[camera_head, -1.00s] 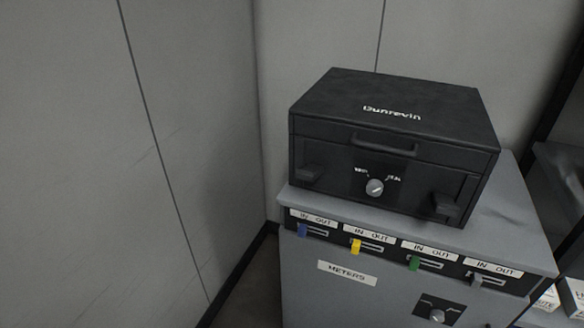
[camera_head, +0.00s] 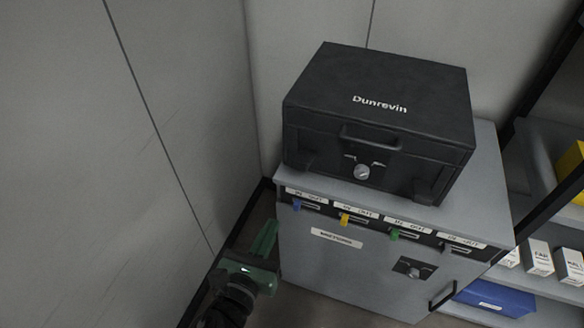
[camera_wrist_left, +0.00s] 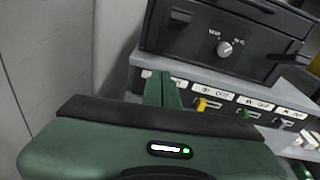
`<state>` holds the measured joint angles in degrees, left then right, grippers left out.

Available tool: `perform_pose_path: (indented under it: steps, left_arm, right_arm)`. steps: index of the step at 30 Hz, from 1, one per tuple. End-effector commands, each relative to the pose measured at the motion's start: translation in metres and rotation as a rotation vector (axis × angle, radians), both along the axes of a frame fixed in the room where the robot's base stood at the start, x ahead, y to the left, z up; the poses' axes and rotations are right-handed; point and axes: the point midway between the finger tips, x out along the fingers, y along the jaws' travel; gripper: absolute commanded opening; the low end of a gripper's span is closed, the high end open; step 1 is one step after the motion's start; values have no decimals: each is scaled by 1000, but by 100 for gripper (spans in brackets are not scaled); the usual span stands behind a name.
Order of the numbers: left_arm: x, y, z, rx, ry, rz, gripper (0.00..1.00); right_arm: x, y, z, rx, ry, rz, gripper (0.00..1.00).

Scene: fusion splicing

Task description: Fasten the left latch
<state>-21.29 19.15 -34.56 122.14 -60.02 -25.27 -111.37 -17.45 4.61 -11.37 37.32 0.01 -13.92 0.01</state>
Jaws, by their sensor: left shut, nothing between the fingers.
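A black case marked Dunrevin (camera_head: 375,110) sits closed on top of a grey cabinet. Its left latch (camera_head: 308,162) is a dark block low on the left of the front face; dark on dark, its exact position is hard to tell. It also shows in the left wrist view (camera_wrist_left: 180,18). My green left gripper (camera_head: 268,238) is shut and empty, below and left of the case, beside the cabinet's left side. Its fingers (camera_wrist_left: 163,88) point toward the cabinet and case, apart from the latch. My right gripper is not in view.
A right latch (camera_head: 426,193), a handle (camera_head: 371,141) and a round knob (camera_head: 362,172) are on the case front. The grey cabinet (camera_head: 340,265) has coloured tabs along its upper front. A wall (camera_head: 110,180) stands close on the left, and shelves with boxes on the right.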

Motion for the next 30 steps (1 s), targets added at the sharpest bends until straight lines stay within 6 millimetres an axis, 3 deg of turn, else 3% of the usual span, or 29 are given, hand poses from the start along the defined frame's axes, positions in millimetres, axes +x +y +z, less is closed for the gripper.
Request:
perform_pose_path:
  steps: [4,17,23,30]
  left_arm:
    - [-3,-8,16,72,-54,-37,0]
    - [1,-9,16,79,-58,-37,0]
    - [30,-18,15,77,-60,-35,0]
    - [80,-34,9,77,-58,-35,0]
  right_arm:
    - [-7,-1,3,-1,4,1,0]
    - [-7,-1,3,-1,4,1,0]
    - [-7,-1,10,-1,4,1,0]
    - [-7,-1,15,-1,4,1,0]
